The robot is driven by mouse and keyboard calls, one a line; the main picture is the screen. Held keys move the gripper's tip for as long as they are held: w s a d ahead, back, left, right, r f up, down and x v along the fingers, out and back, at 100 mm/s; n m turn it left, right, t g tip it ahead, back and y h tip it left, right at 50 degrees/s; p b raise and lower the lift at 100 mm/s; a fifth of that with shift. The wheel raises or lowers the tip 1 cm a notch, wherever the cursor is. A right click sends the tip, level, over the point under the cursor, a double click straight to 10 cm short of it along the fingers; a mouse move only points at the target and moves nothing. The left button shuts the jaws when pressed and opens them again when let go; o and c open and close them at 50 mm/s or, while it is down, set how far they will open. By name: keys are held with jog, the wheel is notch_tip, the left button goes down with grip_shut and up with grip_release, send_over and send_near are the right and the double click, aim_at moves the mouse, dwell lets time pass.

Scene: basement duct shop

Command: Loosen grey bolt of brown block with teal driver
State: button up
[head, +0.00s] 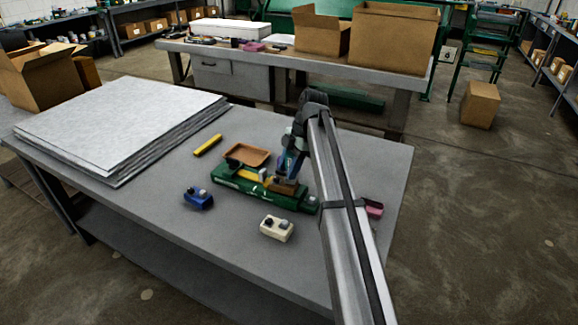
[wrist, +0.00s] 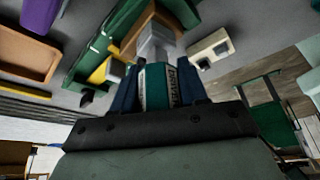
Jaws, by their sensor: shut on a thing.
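My gripper (wrist: 160,88) is shut on the teal driver (wrist: 154,86), its blue fingers on either side of the handle. In the head view my gripper (head: 292,160) is low over the right part of the green fixture (head: 232,181), pointing down. The brown block (head: 286,187) sits in that fixture under the driver; part of it also shows in the wrist view (wrist: 171,20). A grey part (wrist: 156,42) lies between handle and block. I cannot tell where driver tip and grey bolt meet; the bolt is not clearly distinguishable.
A yellow piece (head: 252,175) lies on the fixture's left part. A brown tray (head: 247,155) is behind it, a yellow rod (head: 208,145) left. A blue block (head: 198,198) and a cream block (head: 277,228) stand in front. Stacked sheets (head: 115,125) fill the table's left; the front is clear.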

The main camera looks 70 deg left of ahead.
aim_at(288, 154)
dwell(0.4)
jog(key=shift+m, duration=0.6)
jog(key=shift+r, duration=0.15)
jog(key=shift+r, duration=2.4)
dwell(0.4)
